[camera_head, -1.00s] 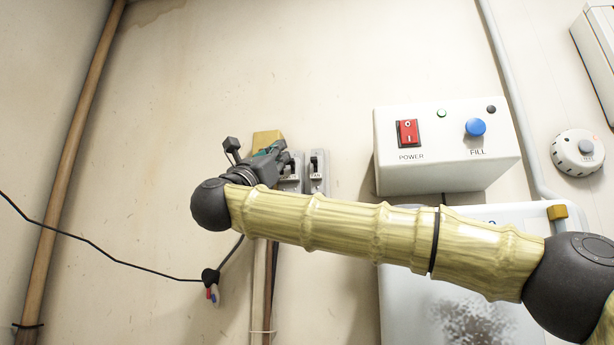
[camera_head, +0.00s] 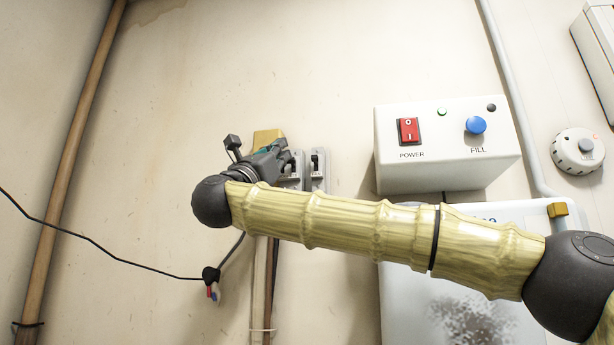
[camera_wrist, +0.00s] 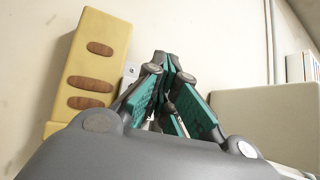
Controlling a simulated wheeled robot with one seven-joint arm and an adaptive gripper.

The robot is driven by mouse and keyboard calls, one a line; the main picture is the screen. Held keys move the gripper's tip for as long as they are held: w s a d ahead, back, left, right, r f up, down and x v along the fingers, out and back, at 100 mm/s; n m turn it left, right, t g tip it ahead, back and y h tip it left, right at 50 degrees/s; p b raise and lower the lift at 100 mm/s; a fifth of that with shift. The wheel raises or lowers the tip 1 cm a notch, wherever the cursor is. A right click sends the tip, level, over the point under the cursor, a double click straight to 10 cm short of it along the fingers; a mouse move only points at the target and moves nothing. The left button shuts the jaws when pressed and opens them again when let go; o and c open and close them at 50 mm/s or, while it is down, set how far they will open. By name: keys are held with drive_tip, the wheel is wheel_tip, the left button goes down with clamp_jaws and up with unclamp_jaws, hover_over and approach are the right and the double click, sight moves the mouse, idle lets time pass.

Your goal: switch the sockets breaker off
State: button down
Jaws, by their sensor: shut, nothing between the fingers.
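Two grey breakers with black levers are on the wall in the head view. The right breaker (camera_head: 318,172) shows almost whole, with its lever near its top. The left breaker (camera_head: 297,170) is partly hidden behind my gripper (camera_head: 284,158). I cannot read any label that tells which one is for the sockets. My gripper is at the left breaker; whether it touches the lever I cannot tell. In the wrist view my gripper (camera_wrist: 165,60) has its fingertips together with nothing between them. A small piece of a light plate (camera_wrist: 130,73) shows behind the fingers.
A yellow block (camera_wrist: 97,62) with brown ovals stands just left of my fingers. The white box with the red POWER switch (camera_head: 409,131) and blue FILL knob (camera_head: 475,126) is to the right. A black cable (camera_head: 120,258) hangs at the left. The wall above is clear.

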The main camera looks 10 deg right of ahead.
drive_tip(key=s+b, duration=0.1)
drive_tip(key=s+a+b, duration=0.1)
drive_tip(key=s+b, duration=0.2)
drive_tip(key=s, duration=0.1)
drive_tip(key=shift+s+a+f, duration=0.15)
drive_tip(key=shift+a+f, duration=0.1)
drive_tip(key=shift+a, duration=0.1)
idle(0.4)
drive_tip(key=shift+d, duration=0.1)
idle(0.3)
